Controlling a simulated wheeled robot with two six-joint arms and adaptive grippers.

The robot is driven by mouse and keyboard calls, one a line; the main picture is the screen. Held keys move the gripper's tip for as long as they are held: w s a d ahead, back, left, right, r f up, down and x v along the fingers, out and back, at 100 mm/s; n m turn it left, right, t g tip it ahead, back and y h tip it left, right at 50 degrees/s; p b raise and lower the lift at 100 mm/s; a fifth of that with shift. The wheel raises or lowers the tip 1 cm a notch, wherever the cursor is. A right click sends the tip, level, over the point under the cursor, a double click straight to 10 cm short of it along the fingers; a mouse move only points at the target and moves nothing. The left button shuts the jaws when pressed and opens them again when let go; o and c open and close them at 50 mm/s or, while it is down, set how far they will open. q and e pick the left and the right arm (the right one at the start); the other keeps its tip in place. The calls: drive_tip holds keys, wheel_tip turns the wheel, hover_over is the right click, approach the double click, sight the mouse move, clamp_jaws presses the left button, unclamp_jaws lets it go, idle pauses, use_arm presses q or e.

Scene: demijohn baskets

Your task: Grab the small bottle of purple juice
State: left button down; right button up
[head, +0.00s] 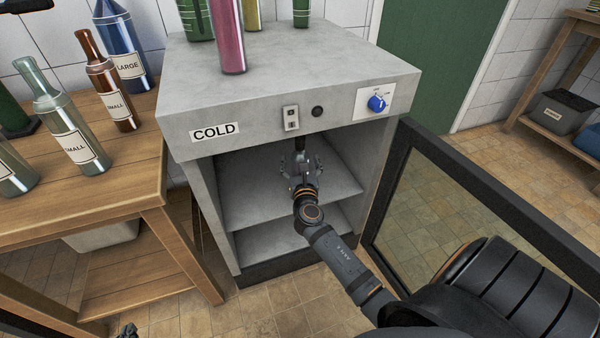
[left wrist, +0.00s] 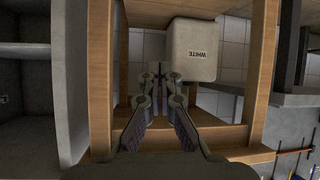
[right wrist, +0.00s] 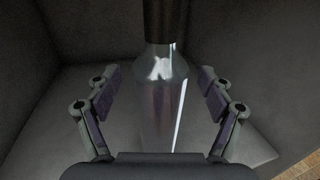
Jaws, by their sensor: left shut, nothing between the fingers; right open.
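A bottle (right wrist: 160,105) with a dark neck and a clear, faintly purplish body stands inside the grey COLD cabinet; its contents and label are hard to make out in the dim light. In the head view its dark neck (head: 300,144) shows just beyond my right gripper (head: 300,165), which reaches into the cabinet. In the right wrist view my right gripper (right wrist: 163,75) is open, with one finger on each side of the bottle and gaps between. My left gripper (left wrist: 158,75) is shut and empty, low near the wooden table; only a bit shows at the head view's bottom edge.
The COLD cabinet (head: 260,75) has its door (head: 430,200) swung open to the right. A pink-purple bottle (head: 228,40) and green bottles stand on top. A wooden table (head: 100,180) at left holds SMALL and LARGE bottles. A WHITE bin (left wrist: 193,50) is near my left gripper.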

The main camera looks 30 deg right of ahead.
drive_tip(key=shift+w+d, duration=0.35)
drive_tip(key=shift+w, duration=0.3)
use_arm(q)
drive_tip(key=w+r, duration=0.1)
drive_tip(key=w+r+t, duration=0.1)
drive_tip(key=r, duration=0.1)
drive_tip(key=shift+a+t, duration=0.1)
drive_tip(key=shift+t, duration=0.2)
use_arm(e)
drive_tip(key=shift+c, duration=0.4)
clamp_jaws()
drive_tip(key=shift+r, duration=0.1)
